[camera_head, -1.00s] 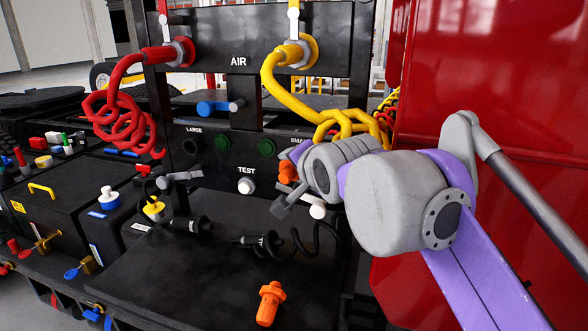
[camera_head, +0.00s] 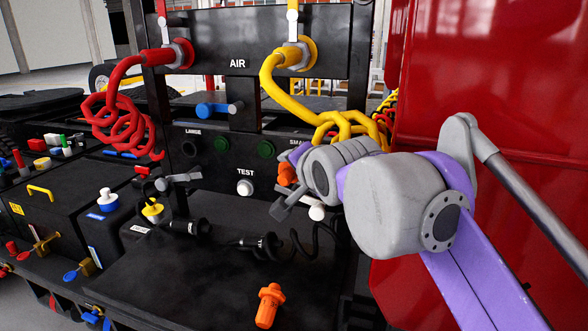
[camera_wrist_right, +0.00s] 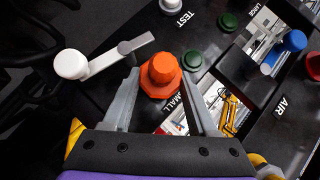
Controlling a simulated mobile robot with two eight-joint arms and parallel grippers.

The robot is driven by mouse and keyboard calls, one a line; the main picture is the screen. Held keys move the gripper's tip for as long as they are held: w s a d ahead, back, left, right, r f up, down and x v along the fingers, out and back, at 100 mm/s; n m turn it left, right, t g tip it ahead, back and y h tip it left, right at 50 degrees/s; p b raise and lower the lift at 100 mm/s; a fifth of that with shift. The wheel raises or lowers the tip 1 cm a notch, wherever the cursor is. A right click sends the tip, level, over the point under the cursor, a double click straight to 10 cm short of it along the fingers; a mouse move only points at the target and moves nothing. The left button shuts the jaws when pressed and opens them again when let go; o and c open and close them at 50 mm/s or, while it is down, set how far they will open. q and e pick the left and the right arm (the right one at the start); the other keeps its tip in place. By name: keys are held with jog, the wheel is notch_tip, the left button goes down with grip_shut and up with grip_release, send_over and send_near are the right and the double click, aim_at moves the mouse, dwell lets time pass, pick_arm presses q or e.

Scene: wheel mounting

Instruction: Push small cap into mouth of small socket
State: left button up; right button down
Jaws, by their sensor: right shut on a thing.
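The small cap, an orange knobbed piece (camera_wrist_right: 161,76), sits between the fingers of my right gripper (camera_wrist_right: 160,80), which is shut on it. In the head view the cap (camera_head: 287,173) shows partly beside the wrist, at the black panel by the half-hidden "SMALL" label. The right gripper (camera_head: 297,172) is largely hidden by its own wrist there. The cap is at the panel face, in front of where the small socket lies. The socket mouth is hidden, so how deep the cap sits cannot be told. My left gripper is not in view.
A grey lever with a white knob (camera_head: 317,213) stands close below my right gripper. A second orange cap (camera_head: 269,305) lies on the black deck. Two black plugs with cables lie behind it. Yellow coiled hose (camera_head: 350,125) hangs above the wrist. A red panel (camera_head: 490,60) is at right.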

jog(key=shift+w+d, duration=0.1)
jog(key=shift+w, duration=0.05)
jog(key=shift+w+d, duration=0.25)
jog(key=shift+w, duration=0.7)
jog(key=shift+w+d+r+p, duration=0.1)
jog(key=shift+w+p, duration=0.05)
jog(key=shift+p, duration=0.15)
jog(key=shift+w, duration=0.25)
